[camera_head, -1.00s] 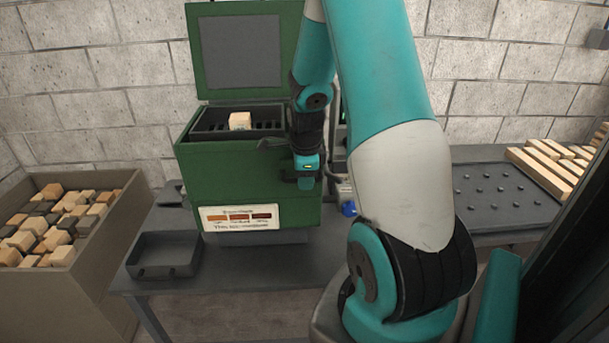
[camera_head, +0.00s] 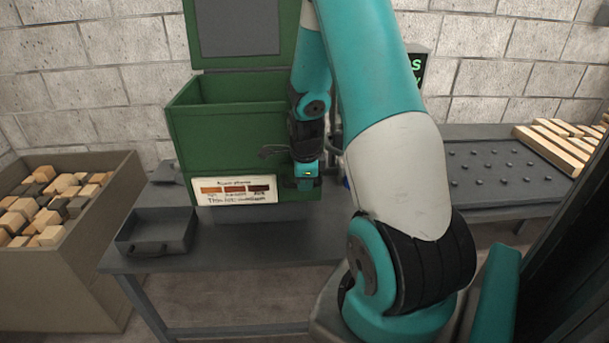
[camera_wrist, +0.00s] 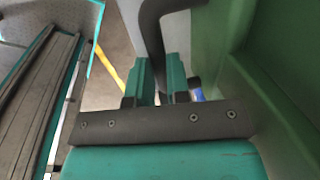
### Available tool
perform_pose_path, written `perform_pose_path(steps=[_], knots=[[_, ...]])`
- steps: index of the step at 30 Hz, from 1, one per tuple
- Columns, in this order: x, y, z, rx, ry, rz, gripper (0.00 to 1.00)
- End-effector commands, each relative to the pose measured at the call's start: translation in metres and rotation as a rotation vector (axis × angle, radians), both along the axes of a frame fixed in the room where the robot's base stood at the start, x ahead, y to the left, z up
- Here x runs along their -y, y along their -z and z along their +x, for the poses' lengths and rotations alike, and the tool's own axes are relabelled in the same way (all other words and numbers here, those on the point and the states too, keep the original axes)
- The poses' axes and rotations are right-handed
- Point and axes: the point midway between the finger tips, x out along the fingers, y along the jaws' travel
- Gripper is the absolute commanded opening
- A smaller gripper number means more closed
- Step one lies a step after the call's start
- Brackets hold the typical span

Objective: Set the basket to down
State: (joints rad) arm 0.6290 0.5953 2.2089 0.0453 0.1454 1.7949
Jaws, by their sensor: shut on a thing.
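The green fryer-like box (camera_head: 225,135) stands on the bench with its lid (camera_head: 240,25) raised. The basket does not show above the rim in the head view; the box's front wall hides whatever is low inside. My gripper (camera_head: 306,182) is low at the right front of the box. In the wrist view, my gripper's teal fingers (camera_wrist: 158,75) are shut on a dark bent handle (camera_wrist: 165,22) beside the green wall. The head view does not clearly show the handle in the jaws.
A dark shallow tray (camera_head: 155,247) sits on the bench (camera_head: 235,255) at front left. A bin (camera_head: 110,215) of wooden blocks stands at far left. A studded dark plate (camera_head: 490,185) and light wooden slats (camera_head: 555,150) lie at right. A labelled card (camera_head: 235,190) is on the box's front.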

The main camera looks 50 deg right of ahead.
Motion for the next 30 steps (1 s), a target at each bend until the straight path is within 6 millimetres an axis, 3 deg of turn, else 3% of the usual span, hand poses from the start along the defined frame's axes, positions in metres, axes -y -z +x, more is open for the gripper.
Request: perform_pose_path(steps=[1, 3, 13, 14, 17, 26, 30], knots=[[0.0, 0.011, -0.001, -0.005, 0.0, 0.003, 0.0], [0.0, 0.014, -0.001, -0.004, 0.0, 0.002, 0.0], [-0.001, 0.015, -0.002, -0.007, 0.002, 0.004, 0.0], [-0.001, 0.016, -0.002, -0.008, 0.002, 0.005, 0.21], [-0.001, 0.015, -0.002, -0.007, 0.001, 0.003, 0.42], [-0.001, 0.011, -0.001, -0.002, 0.0, 0.001, 0.42], [-0.002, -0.003, -0.002, 0.001, 0.0, -0.001, 0.42]])
